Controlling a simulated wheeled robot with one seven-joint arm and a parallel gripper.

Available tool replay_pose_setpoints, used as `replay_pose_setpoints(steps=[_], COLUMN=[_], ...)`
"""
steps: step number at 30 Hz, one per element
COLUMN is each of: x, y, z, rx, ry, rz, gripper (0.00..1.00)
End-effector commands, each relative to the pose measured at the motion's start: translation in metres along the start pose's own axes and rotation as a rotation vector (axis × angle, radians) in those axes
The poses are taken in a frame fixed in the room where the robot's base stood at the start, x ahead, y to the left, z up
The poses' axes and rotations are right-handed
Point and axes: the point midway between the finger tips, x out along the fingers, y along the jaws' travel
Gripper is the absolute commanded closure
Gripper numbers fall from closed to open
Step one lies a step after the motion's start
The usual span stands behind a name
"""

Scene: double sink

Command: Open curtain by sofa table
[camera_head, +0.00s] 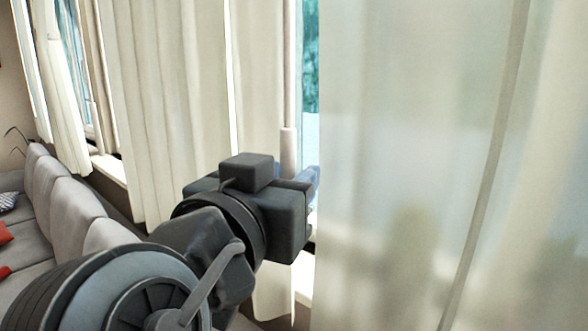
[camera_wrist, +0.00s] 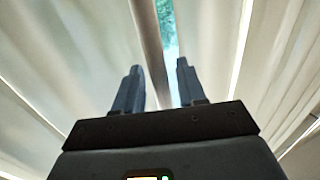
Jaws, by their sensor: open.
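Cream curtain panels hang in front of the window. A large, slightly see-through panel (camera_head: 410,140) fills the right of the head view, and another panel (camera_head: 165,100) hangs left of centre. A narrow window gap (camera_head: 310,60) shows between curtains, also in the wrist view (camera_wrist: 168,25). A thin upright rod (camera_head: 289,60) with a thicker lower end stands at the gap. My gripper (camera_head: 314,180) is by the rod's lower part. In the wrist view its blue fingers (camera_wrist: 158,72) are apart, with a pale upright strip (camera_wrist: 147,40) between them in the picture; contact cannot be told.
A grey sofa (camera_head: 75,215) with red and patterned cushions stands along the wall at left. A white window sill (camera_head: 110,168) runs behind it. Another curtain (camera_head: 55,90) hangs at the far left. No sofa table can be made out.

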Motion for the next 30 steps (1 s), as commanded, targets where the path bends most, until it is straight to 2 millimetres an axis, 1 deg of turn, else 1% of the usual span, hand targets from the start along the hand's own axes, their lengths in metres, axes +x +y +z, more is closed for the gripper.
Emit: replay_pose_setpoints(steps=[3,11,23,30], x=[0.0052,0.006,0.0058,0.0057], y=[-0.0004,-0.0004,-0.0003,-0.0003], z=[0.0002,0.0006,0.0004,0.0004], rx=[0.0,0.0,0.0,0.0], ry=[-0.001,-0.001,0.0,0.0], rz=[-0.001,-0.002,-0.002,-0.002], gripper=[0.6,0.61,0.99,1.0])
